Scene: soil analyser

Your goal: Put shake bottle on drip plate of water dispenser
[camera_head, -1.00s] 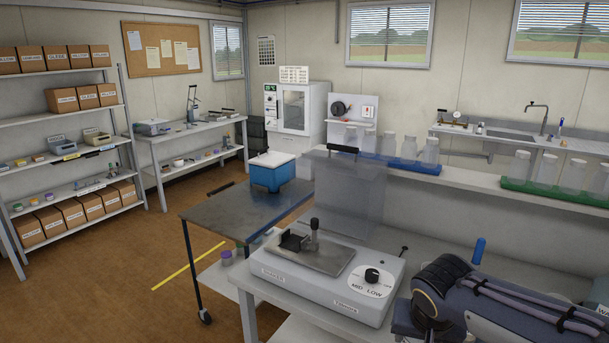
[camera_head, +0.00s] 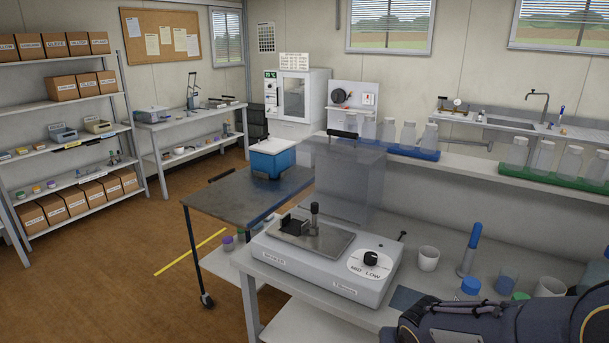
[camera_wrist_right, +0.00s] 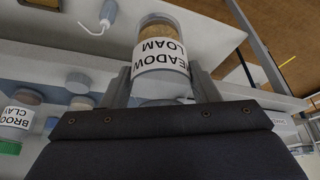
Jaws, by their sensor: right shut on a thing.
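The shake bottle (camera_wrist_right: 162,62) is a clear bottle with brown soil in it and a white label reading MEADOW LOAM, upside down in the right wrist view. My right gripper (camera_wrist_right: 163,90) is shut on it, one finger on each side. In the head view my right arm fills the bottom right corner, and its gripper and the bottle are out of frame. My left gripper is in neither view. I cannot make out a water dispenser or drip plate for certain.
A shaker (camera_head: 325,262) stands on the near bench beside a white cup (camera_head: 428,258) and a blue-handled tool (camera_head: 470,250). Bottles stand in a blue rack (camera_head: 412,152) and a green rack (camera_head: 550,183). Another bottle (camera_wrist_right: 18,115) shows in the wrist view.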

